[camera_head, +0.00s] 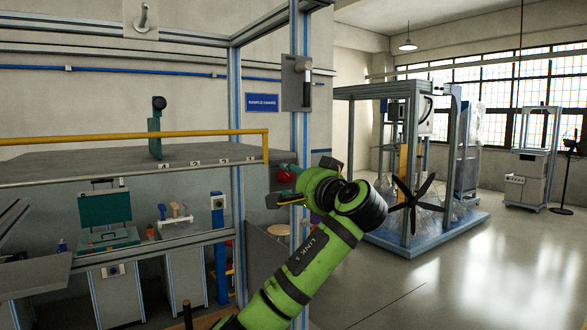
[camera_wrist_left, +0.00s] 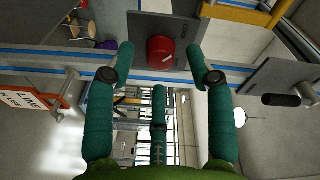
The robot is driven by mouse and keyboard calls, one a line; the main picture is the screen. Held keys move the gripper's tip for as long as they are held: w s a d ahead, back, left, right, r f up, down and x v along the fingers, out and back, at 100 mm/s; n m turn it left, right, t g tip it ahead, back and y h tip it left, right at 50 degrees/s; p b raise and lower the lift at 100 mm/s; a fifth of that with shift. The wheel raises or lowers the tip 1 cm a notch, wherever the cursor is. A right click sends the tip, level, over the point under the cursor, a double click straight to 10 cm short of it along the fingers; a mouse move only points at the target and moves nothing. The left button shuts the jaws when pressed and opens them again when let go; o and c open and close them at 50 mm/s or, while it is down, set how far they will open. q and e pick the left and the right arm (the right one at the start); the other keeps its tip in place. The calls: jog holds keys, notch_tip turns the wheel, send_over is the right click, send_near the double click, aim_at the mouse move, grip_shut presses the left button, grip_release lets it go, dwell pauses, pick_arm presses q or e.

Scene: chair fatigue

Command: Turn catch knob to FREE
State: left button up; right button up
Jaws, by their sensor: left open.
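A red knob (camera_wrist_left: 161,50) sits on a grey plate (camera_wrist_left: 143,27) fixed to the frame, near the top middle of the left wrist view. The knob (camera_head: 284,175) also shows in the head view beside the aluminium post. My left gripper (camera_wrist_left: 160,68) is open, with teal fingers on either side of the knob and a third finger lower down. I see no finger closed on the knob. In the head view the left gripper (camera_head: 291,187) is partly hidden by its own green wrist. My right gripper is not in view.
The aluminium post (camera_head: 300,130) stands close to the gripper. A plate with a black handle (camera_head: 305,78) is mounted above. A grey shelf (camera_head: 120,168) with a yellow rail (camera_head: 190,133) is at left. Open floor (camera_head: 450,285) lies to the right.

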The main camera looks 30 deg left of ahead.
pick_arm(q)
jog(key=shift+p+x, duration=0.4)
jog(key=shift+x, duration=0.6)
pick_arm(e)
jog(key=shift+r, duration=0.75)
pick_arm(q)
grip_shut()
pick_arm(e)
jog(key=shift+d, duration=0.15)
